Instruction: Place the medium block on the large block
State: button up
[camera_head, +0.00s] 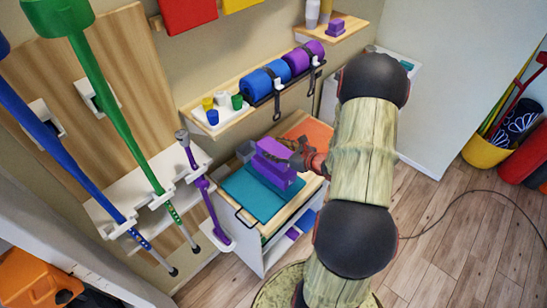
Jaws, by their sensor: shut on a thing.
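A purple block (272,150), which looks like the medium block, is held at the end of my gripper (296,153). My gripper comes in from the right and is shut on it. A larger purple block (270,172) is directly below it, on the teal mat (246,197) on top of a cabinet. The two blocks overlap in the picture, so I cannot tell whether they touch or a small gap remains. My fingertips are small and partly hidden by the arm.
A grey object (245,151) stands left of the blocks, and an orange surface (313,133) lies behind. A wall shelf above holds cups and rolled mats (263,82). The teal mat's front left part is clear.

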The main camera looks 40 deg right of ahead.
jog(key=shift+w+d+f, duration=0.1)
jog(key=shift+w+f, duration=0.5)
jog(key=shift+f, duration=0.1)
jog(key=shift+f+b, duration=0.55)
jog(key=shift+f, duration=1)
jog(key=shift+f, duration=0.15)
jog(key=o, duration=1.1)
jog(key=shift+o, duration=0.4)
